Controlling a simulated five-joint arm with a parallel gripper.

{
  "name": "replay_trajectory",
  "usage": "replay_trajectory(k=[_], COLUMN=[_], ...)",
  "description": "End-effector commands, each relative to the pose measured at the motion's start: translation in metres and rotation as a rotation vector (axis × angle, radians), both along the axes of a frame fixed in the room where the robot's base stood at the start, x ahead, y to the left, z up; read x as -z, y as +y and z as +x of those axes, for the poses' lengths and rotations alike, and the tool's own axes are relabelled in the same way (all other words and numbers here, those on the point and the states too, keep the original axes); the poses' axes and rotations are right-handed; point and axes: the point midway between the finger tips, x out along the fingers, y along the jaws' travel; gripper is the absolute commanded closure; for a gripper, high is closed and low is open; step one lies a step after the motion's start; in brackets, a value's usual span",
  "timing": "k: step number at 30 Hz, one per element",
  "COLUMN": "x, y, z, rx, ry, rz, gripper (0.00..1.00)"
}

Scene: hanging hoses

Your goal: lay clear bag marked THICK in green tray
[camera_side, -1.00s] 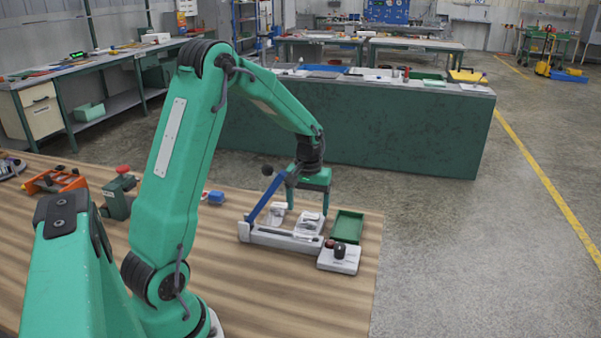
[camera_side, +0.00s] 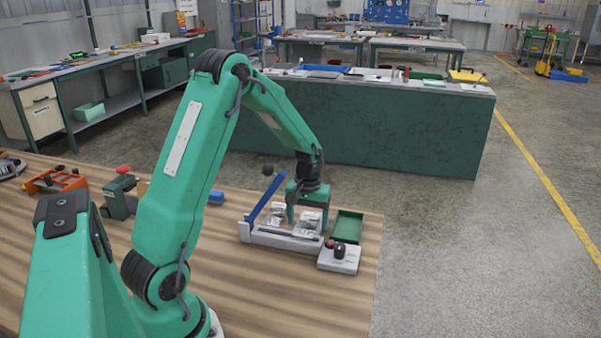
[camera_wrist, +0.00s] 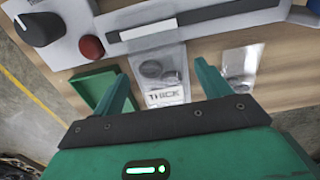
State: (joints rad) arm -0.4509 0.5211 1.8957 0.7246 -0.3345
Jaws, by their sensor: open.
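The clear bag marked THICK (camera_wrist: 163,72) lies flat in the wrist view, its label facing up and dark round parts inside. It is the right-hand bag (camera_side: 308,221) in the side view, partly hidden by my gripper. My gripper (camera_side: 308,216) is open and low over this bag. In the wrist view its fingers (camera_wrist: 166,88) stand on either side of the bag's label end, with nothing held. I cannot tell whether they touch the bag. The green tray (camera_side: 347,226) is just right of the bag in the side view; it is left of it in the wrist view (camera_wrist: 90,88).
A second clear bag (camera_wrist: 239,68) lies close beside my right finger in the wrist view. A bag sealer with a raised blue arm (camera_side: 264,199) borders the bags. A grey control box (camera_side: 339,260) with a black knob and red button stands in front of the tray.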

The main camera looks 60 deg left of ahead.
Motion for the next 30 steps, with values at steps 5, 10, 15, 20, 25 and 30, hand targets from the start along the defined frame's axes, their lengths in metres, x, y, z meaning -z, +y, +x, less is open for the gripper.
replay_trajectory(k=[5, 10, 15, 20, 25, 30], x=[0.000, 0.000, 0.000, -0.001, -0.003, -0.013], y=[0.000, 0.000, 0.000, 0.000, 0.000, 0.000], z=[0.000, 0.000, 0.000, 0.000, 0.000, 0.001], rx=[0.000, 0.000, 0.000, 0.000, 0.000, 0.000], ry=[0.000, 0.000, 0.000, 0.000, -0.001, -0.003], rz=[0.000, 0.000, 0.000, 0.000, 0.001, 0.001], gripper=[0.24, 0.49, 0.75, 0.76, 0.76, 0.76])
